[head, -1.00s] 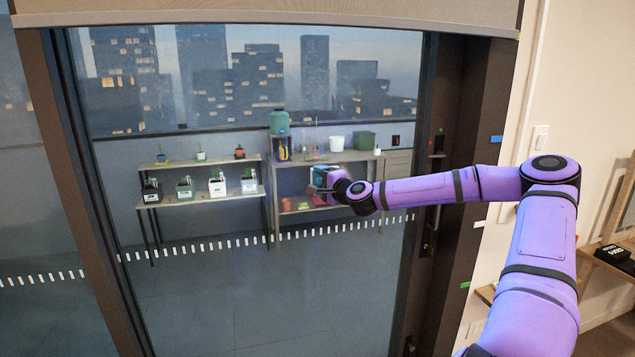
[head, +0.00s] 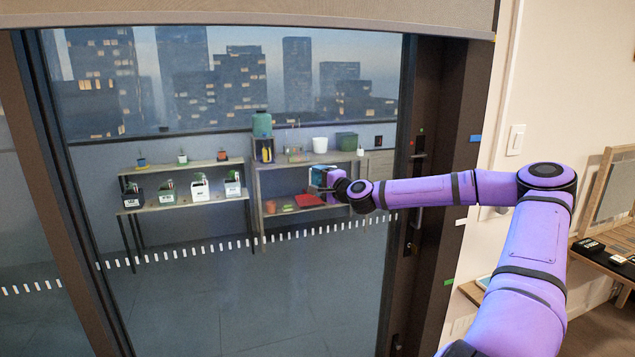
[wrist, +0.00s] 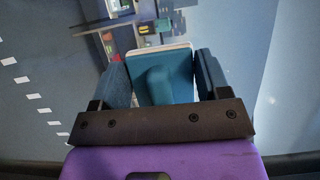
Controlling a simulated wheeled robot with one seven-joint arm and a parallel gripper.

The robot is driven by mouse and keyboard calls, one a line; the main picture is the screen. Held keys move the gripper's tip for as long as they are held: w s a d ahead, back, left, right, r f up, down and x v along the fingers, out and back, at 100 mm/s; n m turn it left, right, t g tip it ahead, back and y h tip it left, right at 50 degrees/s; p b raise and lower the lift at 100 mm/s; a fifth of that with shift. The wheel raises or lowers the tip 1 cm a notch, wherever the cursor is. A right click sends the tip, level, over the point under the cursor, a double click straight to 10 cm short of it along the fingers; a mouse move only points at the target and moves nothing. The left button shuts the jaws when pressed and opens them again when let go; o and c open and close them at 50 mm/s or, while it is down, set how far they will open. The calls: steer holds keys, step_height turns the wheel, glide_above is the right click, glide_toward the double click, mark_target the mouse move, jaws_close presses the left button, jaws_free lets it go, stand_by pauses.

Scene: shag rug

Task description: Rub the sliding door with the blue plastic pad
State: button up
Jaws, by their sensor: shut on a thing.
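The sliding door (head: 240,285) is a large glass panel in a dark frame, with shelves and a city view showing through it. My gripper (head: 322,180) is raised in front of the glass, right of the door's middle. It is shut on the blue plastic pad (wrist: 165,78), which shows between the two fingers in the wrist view with a pale edge on its far side. The pad is small in the head view (head: 317,177). I cannot tell whether the pad's far face touches the glass.
White dashes (head: 315,228) run across the glass. A door handle (head: 415,218) is on the dark frame at the right. A light switch (head: 515,139) is on the pale wall. A wooden table (head: 603,262) with small items stands at the far right. A rolled blind (head: 300,14) hangs above.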

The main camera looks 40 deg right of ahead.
mark_target(286, 180)
steer(key=d, duration=0.2)
steer(key=s+d, duration=0.1)
steer(key=d, duration=0.2)
steer(key=shift+s+d, duration=0.25)
steer(key=shift+d, duration=0.15)
steer(key=shift+w+a, duration=0.2)
steer(key=shift+a, duration=0.75)
steer(key=shift+w+a, duration=0.2)
steer(key=shift+a, duration=0.7)
steer(key=shift+w+a, duration=0.55)
steer(key=shift+a, duration=1.15)
steer(key=shift+w+a, duration=0.6)
steer(key=shift+a, duration=1.15)
steer(key=shift+w+a, duration=0.55)
steer(key=shift+a, duration=1.15)
steer(key=s+a, duration=0.1)
steer(key=s, duration=0.4)
steer(key=shift+s+a, duration=0.35)
steer(key=shift+s, duration=0.05)
